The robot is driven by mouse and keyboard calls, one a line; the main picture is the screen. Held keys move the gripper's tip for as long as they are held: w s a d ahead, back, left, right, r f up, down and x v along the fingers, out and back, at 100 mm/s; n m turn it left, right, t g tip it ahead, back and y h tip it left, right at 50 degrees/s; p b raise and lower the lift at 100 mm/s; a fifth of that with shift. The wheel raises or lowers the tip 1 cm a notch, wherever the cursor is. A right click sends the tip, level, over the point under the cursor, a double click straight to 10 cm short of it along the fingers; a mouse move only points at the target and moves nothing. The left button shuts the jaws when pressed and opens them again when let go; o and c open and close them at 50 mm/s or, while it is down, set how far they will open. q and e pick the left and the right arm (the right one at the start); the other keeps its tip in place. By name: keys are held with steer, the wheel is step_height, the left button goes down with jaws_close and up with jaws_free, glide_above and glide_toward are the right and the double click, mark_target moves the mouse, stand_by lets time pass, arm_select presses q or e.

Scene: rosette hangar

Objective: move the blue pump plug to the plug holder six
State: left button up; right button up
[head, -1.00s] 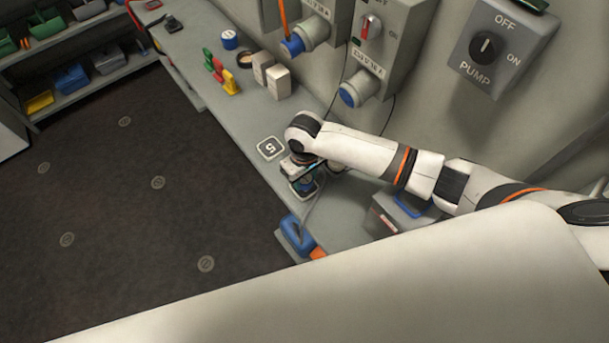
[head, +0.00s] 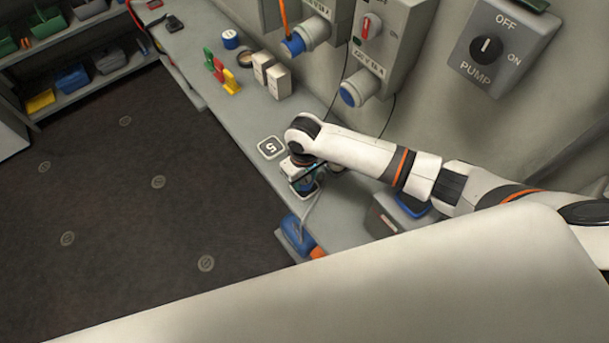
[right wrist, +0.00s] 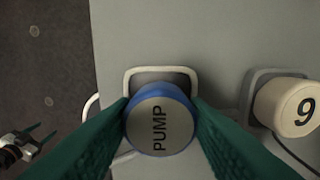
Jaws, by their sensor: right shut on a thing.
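The blue pump plug (right wrist: 160,120), a round cap with a blue rim and the word PUMP, is between the teal fingers of my right gripper (right wrist: 162,118), which is shut on it. It is over a white-outlined square holder (right wrist: 161,72) on the bench; whether it touches the holder is hidden.
A cream cap marked 9 or 6 (right wrist: 288,106) stands on the right in the right wrist view. A blue object (head: 296,236) lies by the bench edge. A grey box (head: 390,217) sits near my forearm. Wall sockets (head: 362,88) and a pump switch (head: 487,47) are behind.

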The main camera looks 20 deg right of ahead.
stand_by(0.3)
steer(key=shift+p, duration=0.5)
steer(key=shift+p, duration=0.35)
steer(key=shift+f, duration=0.45)
steer(key=o, duration=1.4)
steer(key=shift+r, duration=0.1)
step_height(320, 180, up, 12)
steer(key=shift+f+b, duration=0.1)
steer(key=shift+b, duration=0.85)
